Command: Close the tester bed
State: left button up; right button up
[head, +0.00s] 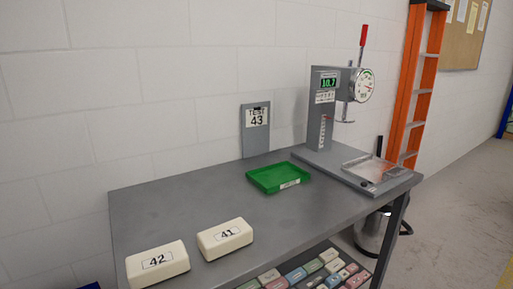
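The foam tester (323,115) stands at the back right of the grey table. It has an upright grey column, a green display that appears to read 10.7, a round dial (363,85) and a lever with a red handle (363,36) pointing up. The tester bed (376,166) is a light, framed plate low at the front right of the tester base. It sits out in front of the column and the press foot (345,121), with a small dark knob at its front edge. No foam block shows on it. Neither of my grippers is in view.
A green tray (278,188), seemingly empty, lies left of the tester. A sign reading TEST 43 (256,117) stands behind it. Blocks marked 41 (225,240) and 42 (157,264) lie at the front left. Several coloured blocks sit on a lower shelf. An orange ladder (416,95) stands right.

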aim_at(374, 171)
jog(key=i+l+z, duration=0.25)
jog(key=l, duration=0.3)
jog(key=i+l+z, duration=0.3)
jog(key=i+l, duration=0.15)
jog(key=l, duration=0.1)
